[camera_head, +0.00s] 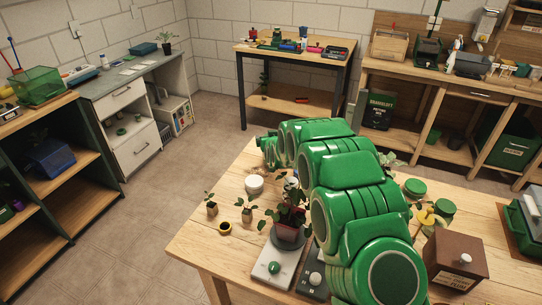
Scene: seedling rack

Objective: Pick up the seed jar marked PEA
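My green arm spans the near wooden table (213,240) from the lower right toward its far left edge. My gripper (266,152) is at the arm's far end, small and partly hidden, so its fingers cannot be made out. Two round green-lidded containers, a farther one (415,187) and a nearer one (445,208), stand right of the arm. They may be jars, but no marking shows on them. I cannot read PEA anywhere, so I cannot tell which thing is the PEA jar.
A potted plant (289,231) stands on a scale (272,268) beside the arm. Small seedlings (247,211) and a white pot (254,185) are left of it. A brown box (455,262) and a green crate (528,220) are at right. Shelves and benches line the walls.

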